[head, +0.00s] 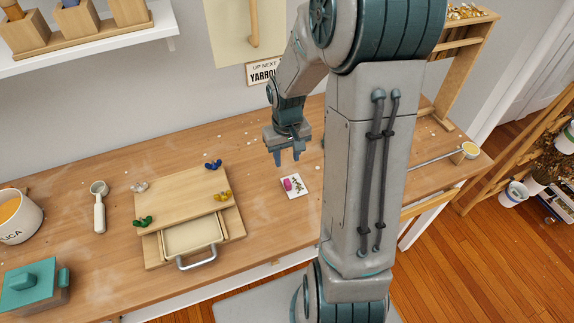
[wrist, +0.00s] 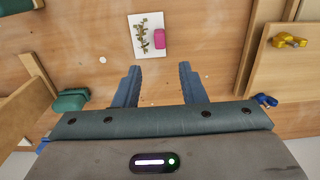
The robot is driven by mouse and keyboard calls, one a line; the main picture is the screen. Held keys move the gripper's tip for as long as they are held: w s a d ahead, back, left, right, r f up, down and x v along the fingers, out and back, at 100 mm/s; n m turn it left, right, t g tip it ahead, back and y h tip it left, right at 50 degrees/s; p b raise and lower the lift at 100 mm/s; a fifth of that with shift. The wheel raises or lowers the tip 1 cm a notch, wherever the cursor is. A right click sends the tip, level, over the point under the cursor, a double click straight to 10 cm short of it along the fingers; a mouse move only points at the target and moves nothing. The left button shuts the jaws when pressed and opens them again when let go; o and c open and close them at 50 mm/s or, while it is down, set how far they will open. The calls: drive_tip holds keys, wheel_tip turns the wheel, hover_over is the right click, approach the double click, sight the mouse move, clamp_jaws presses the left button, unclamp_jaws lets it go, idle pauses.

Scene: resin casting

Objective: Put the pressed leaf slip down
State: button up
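The pressed leaf slip (head: 297,193) is a small white card lying flat on the wooden bench. In the wrist view the slip (wrist: 139,50) shows a brownish-green pressed sprig and a pink block (wrist: 160,39) at its right edge. My gripper (head: 288,156) is open above the bench, on the wall side of the slip. In the wrist view the two blue fingers of my gripper (wrist: 159,72) stand apart with nothing between them. The slip lies beyond the fingertips, apart from them.
A wooden press board (head: 180,200) with coloured wing-shaped pieces and a handled tray (head: 192,238) lies left of the slip. A scoop (head: 99,205), a mug (head: 17,218) and a teal-lidded box (head: 35,285) stand farther left. A wooden rack (head: 455,60) stands at right. Bare bench surrounds the slip.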

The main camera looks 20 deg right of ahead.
drive_tip(key=s+a+r+t, duration=0.1)
drive_tip(key=s+a+r, duration=0.1)
drive_tip(key=s+r, duration=0.5)
drive_tip(key=s+a+r+t, duration=0.2)
drive_tip(key=s+a+r, duration=0.1)
drive_tip(key=s+r, duration=0.4)
drive_tip(key=shift+a+r, duration=0.35)
drive_tip(key=shift+r, duration=0.4)
drive_tip(key=shift+o, duration=0.5)
drive_tip(key=shift+s+a, duration=0.1)
drive_tip(key=shift+s, duration=0.3)
drive_tip(key=g+b, duration=0.3)
drive_tip(key=b, duration=0.2)
hover_over(287, 181)
wheel_tip(287, 181, down, 13)
wheel_tip(287, 181, down, 8)
drive_tip(key=shift+s+a, duration=0.1)
drive_tip(key=shift+a, duration=0.05)
drive_tip(key=shift+d+f, duration=0.2)
drive_tip(key=shift+f, duration=2.45)
